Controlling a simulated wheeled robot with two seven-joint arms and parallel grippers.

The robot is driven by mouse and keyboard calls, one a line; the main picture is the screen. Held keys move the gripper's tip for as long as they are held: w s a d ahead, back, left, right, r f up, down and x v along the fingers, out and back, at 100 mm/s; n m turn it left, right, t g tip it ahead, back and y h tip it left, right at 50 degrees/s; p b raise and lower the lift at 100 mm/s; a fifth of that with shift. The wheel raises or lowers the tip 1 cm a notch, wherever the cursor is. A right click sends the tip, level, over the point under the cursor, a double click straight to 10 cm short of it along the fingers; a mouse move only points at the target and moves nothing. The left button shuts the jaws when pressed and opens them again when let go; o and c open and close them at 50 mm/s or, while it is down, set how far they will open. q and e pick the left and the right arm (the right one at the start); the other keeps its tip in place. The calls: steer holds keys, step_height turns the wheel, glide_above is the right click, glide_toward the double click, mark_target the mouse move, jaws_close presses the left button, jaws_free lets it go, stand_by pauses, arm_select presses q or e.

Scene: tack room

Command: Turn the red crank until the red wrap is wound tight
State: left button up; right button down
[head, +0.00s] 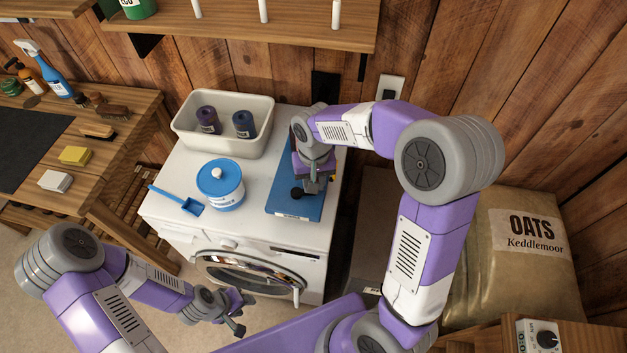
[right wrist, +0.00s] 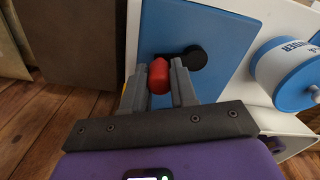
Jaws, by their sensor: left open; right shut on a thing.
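The blue winder board (head: 293,206) lies on the white washing machine's top. My right gripper (head: 311,186) is over it and hides much of it in the head view. In the right wrist view its fingers are shut on the red crank knob (right wrist: 158,76), close to a black round part (right wrist: 194,57) on the board (right wrist: 215,25). No red wrap can be made out in either view. My left gripper (head: 238,312) is open and empty, low in front of the washing machine.
The washing machine (head: 165,215) also bears a cream bin (head: 190,141) with two dark rolls, a blue-and-white tub (head: 221,186) and a blue scoop (head: 180,200). A wooden bench (head: 130,125) stands at left, an oats sack (head: 520,275) at right.

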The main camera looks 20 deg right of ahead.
steer(key=c, duration=0.9)
jaws_free()
steer(key=shift+r+p, duration=0.7)
steer(key=shift+r, duration=3.15)
